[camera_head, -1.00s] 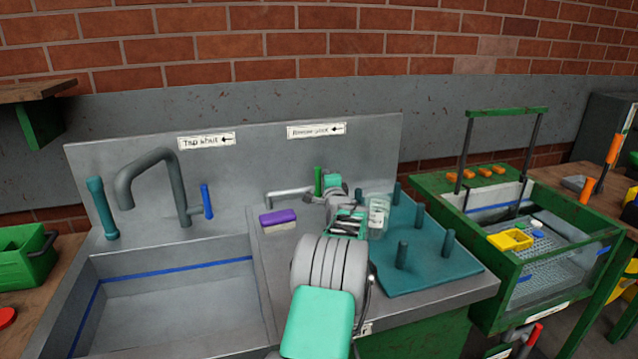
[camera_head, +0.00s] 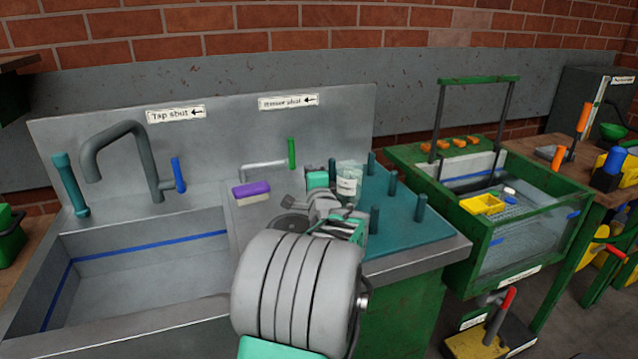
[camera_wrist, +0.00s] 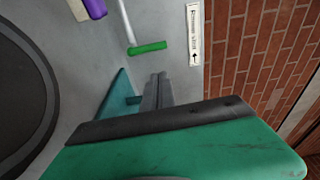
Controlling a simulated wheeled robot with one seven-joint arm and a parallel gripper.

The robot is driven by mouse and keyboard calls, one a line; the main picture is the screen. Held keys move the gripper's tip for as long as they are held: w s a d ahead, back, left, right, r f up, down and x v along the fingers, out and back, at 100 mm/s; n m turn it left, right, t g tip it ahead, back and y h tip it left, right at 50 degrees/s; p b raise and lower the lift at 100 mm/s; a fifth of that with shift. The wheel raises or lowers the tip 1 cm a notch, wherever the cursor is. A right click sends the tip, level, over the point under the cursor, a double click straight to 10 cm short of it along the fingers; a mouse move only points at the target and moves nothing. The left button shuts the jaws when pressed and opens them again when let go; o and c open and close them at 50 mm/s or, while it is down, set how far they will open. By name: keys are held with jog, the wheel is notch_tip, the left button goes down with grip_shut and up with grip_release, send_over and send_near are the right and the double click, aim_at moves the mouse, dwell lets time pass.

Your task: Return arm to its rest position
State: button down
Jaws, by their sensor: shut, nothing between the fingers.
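My gripper (camera_head: 288,205) is shut and empty. It is over the counter between the sink and the teal peg mat (camera_head: 392,232), behind my large grey arm link. In the wrist view its narrow dark fingers (camera_wrist: 156,88) lie together, with the green-handled rinser tap (camera_wrist: 148,48) beyond them. That tap's green lever (camera_head: 292,153) stands upright in the head view. A clear jar with a white label (camera_head: 347,187) stands on the mat, just right of my wrist and partly hidden by it.
A purple-topped brush (camera_head: 251,191) lies on the counter left of my gripper. The sink (camera_head: 150,275) has a grey tap (camera_head: 152,165) with a blue lever. Several upright pegs (camera_head: 420,207) are on the mat. A green-framed water tank (camera_head: 500,230) stands to the right.

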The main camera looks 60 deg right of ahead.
jog(key=w+a+n+y+p, duration=0.3)
jog(key=w+a+n, duration=0.2)
jog(key=a, duration=0.5)
jog(key=w+a+n+y+p, duration=0.2)
jog(key=w+a+n+y, duration=0.3)
jog(key=a, duration=0.5)
jog(key=w+a+n+y+p, duration=0.2)
jog(key=w+a+n+p, duration=0.3)
jog(key=a, duration=0.6)
jog(key=s+a+n+g+y+p, duration=0.1)
jog(key=a+n+g+y, duration=0.3)
jog(key=a, duration=1)
jog(key=s+a+n+g+p, duration=0.3)
jog(key=s+a+n, duration=0.6)
jog(key=s+a, duration=0.4)
jog(key=shift+s+a+f+g+p, duration=0.2)
jog(key=shift+f+g+p, duration=0.25)
jog(key=shift+p, duration=0.15)
